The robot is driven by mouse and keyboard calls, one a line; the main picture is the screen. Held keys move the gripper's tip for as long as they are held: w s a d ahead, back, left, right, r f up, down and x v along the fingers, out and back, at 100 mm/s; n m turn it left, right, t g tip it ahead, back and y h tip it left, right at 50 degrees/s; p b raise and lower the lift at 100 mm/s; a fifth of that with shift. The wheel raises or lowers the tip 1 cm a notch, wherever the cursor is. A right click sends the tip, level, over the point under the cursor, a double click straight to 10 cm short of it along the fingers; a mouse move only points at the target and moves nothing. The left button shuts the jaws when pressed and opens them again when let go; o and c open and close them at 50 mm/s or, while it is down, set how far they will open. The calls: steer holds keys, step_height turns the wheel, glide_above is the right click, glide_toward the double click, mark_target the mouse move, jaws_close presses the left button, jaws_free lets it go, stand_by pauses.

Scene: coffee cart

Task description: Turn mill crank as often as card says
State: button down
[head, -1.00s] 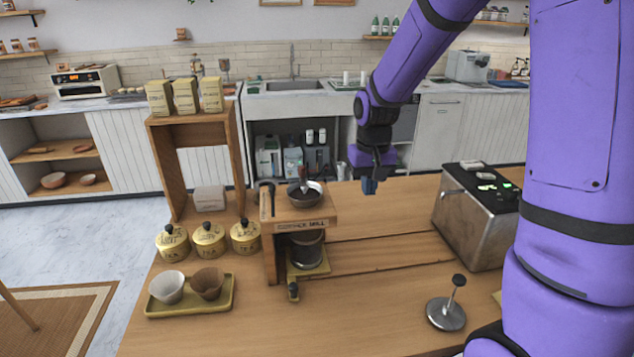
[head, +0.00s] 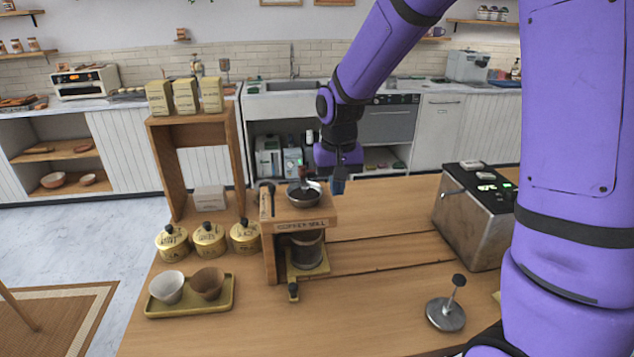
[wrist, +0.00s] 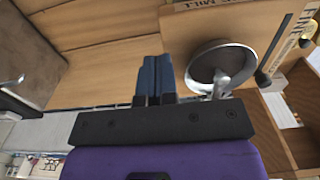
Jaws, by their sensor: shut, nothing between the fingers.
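The wooden coffee mill (head: 306,224) stands on the counter, with a round metal bowl (head: 305,198) on its top. A crank with a dark reddish knob (head: 303,175) rises at the bowl; in the wrist view its metal arm (wrist: 221,86) crosses the bowl, and the gripper body hides the knob. My gripper (head: 338,187) is shut and empty, its blue fingertips (wrist: 156,77) pointing down just right of the bowl in the head view, apart from the crank. I cannot make out a card with a number.
A black-ended rod (head: 267,186) lies on the mill's top left. Brass tins (head: 208,240) and a tray with two cups (head: 190,308) are to the left. A metal machine (head: 474,218) and a tamper (head: 446,314) are to the right. The counter between is clear.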

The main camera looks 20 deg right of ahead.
steer(key=shift+w+a+r, duration=0.1)
steer(key=shift+a+r, duration=0.05)
steer(key=shift+a, duration=0.95)
steer(key=shift+w+a+r, duration=0.15)
steer(key=shift+a, duration=0.95)
steer(key=shift+w+a+r, duration=0.1)
steer(key=shift+a+r, duration=0.05)
steer(key=shift+a, duration=0.95)
steer(key=shift+a, duration=0.1)
steer(key=shift+w+a, duration=0.2)
steer(key=shift+a, duration=0.4)
steer(key=shift+w+a, duration=0.65)
steer(key=shift+a, duration=0.05)
